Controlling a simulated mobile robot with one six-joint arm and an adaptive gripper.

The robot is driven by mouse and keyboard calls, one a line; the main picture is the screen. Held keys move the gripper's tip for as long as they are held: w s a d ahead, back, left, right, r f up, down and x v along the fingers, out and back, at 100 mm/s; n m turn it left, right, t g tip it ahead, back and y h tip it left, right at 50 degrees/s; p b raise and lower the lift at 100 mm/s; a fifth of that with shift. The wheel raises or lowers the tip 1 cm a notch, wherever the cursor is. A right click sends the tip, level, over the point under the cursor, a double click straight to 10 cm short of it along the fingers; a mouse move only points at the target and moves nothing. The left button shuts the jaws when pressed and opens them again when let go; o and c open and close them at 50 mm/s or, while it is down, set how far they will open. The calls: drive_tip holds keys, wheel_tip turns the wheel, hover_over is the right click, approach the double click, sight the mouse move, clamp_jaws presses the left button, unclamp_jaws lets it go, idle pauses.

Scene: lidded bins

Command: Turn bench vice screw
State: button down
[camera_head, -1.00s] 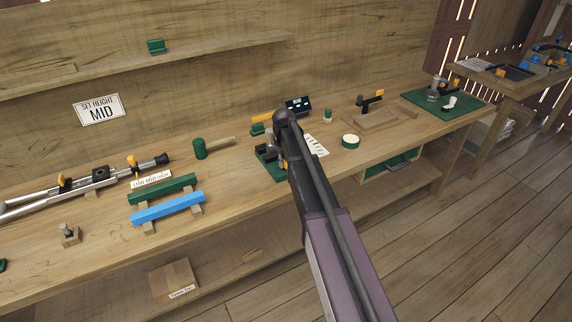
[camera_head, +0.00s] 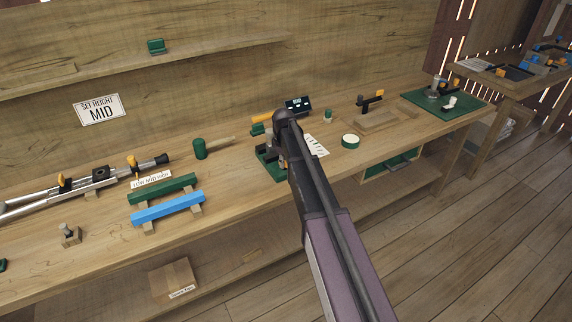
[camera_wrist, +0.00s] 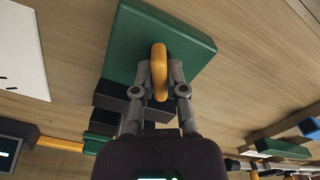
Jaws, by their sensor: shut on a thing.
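The bench vice stands on a green base (camera_wrist: 192,42), which fills the top middle of the wrist view. Its dark jaw blocks (camera_wrist: 118,98) show at left, behind my left finger. An orange handle (camera_wrist: 159,58) stands out over the green base. My gripper (camera_wrist: 162,78) is shut on this handle, with one finger on each side of it. In the head view the green vice base (camera_head: 266,168) sits near the bench's front edge, partly hidden by my arm. My fingertips and the orange handle cannot be made out there.
A dark display box (camera_head: 298,104) and a white sheet (camera_head: 316,144) lie beside the vice. A green mallet (camera_head: 200,148) lies to the left. Blue (camera_head: 168,207) and green (camera_head: 162,189) bars rest nearby. A round green-and-white tin (camera_head: 350,141) stands to the right.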

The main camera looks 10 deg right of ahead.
drive_tip(key=shift+a+n, duration=0.15)
drive_tip(key=shift+n, duration=1.05)
drive_tip(key=c, duration=0.8)
unclamp_jaws()
drive_tip(key=shift+o, duration=0.2)
drive_tip(key=shift+r+p, duration=2.55)
